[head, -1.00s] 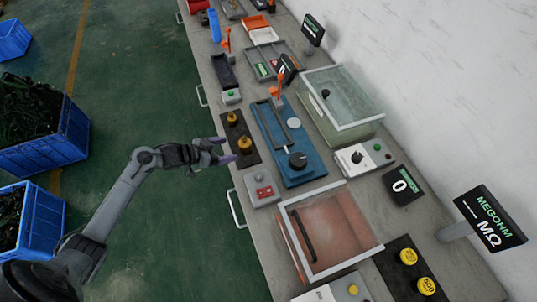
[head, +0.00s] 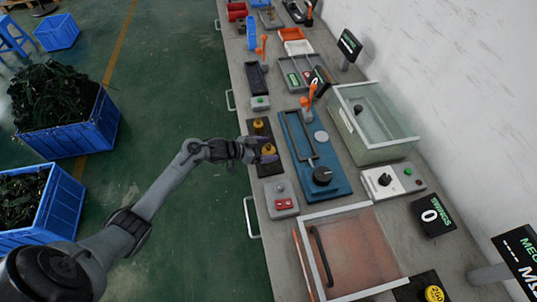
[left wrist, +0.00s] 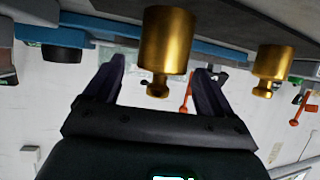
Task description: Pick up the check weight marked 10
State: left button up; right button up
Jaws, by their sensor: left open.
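Two brass check weights stand on a black mat (head: 274,169) at the bench's near edge. The far one (head: 258,124) is clear of my gripper. My left gripper (head: 266,153) is at the near one (head: 268,148), with a finger on either side in the picture. In the left wrist view, which appears upside down, the near weight (left wrist: 166,45) hangs between the open fingers of the gripper (left wrist: 162,82), with gaps on both sides. The other weight (left wrist: 272,62) is to the right. No marking is readable on either. My right gripper is not in view.
A blue fixture (head: 305,150) with a black knob lies right of the mat. A red-button box (head: 282,198) and a lidded reddish case (head: 350,250) are nearer. A yellow-topped weight (head: 434,293) is at the bottom right. Blue crates (head: 90,138) stand on the floor left.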

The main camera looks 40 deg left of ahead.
pick_arm(q)
jog(key=shift+x, duration=1.5)
grip_shut()
jog(key=shift+r, duration=0.2)
